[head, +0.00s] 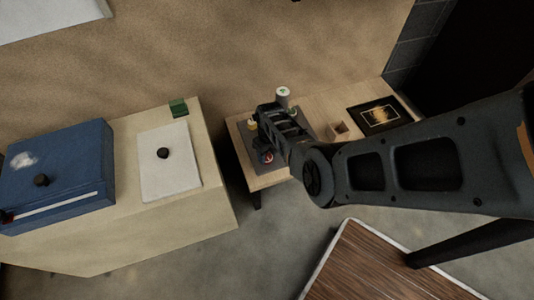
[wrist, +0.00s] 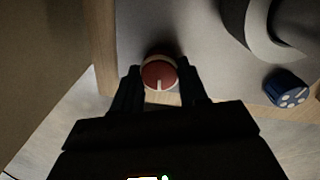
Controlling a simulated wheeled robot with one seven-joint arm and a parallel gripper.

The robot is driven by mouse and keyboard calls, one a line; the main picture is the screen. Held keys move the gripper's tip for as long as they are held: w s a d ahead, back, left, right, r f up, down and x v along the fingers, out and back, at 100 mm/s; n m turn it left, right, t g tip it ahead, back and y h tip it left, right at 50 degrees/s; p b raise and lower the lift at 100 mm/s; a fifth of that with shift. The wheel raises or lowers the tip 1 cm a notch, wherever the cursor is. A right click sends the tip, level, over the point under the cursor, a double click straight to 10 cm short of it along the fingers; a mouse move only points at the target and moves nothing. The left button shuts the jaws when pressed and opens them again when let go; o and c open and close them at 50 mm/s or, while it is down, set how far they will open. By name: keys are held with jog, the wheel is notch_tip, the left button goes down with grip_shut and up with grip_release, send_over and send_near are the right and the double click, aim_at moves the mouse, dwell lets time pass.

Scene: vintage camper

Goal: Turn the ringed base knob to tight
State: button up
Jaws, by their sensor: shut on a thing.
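A red knob (wrist: 158,76) with a pale ring around its edge and a white line on its face is in the wrist view, near the edge of a grey base plate (wrist: 215,60). The white line points toward the bottom of the picture. My gripper (wrist: 159,72) has one finger on each side of the knob and is shut on it. A dark blue knob (wrist: 287,88) with white dots is to the right, apart from my fingers. In the head view my gripper (head: 268,127) is over the small wooden table, with a red-marked knob (head: 268,157) just below it.
A pale jar (head: 282,97), a small open wooden box (head: 338,131) and a black panel with a gold mark (head: 380,116) are behind and right. A pale cabinet (head: 205,200) at left bears a blue box (head: 60,165), a white board (head: 168,180) and a green block (head: 178,108).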

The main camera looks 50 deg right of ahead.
aim_at(269, 156)
jog(key=shift+s, duration=0.2)
jog(key=o, duration=1.1)
jog(key=shift+w, duration=0.1)
jog(key=shift+c, duration=0.2)
jog(key=shift+d+r+p, duration=0.2)
jog(key=shift+r+p, duration=1.7)
jog(key=shift+r, duration=1.95)
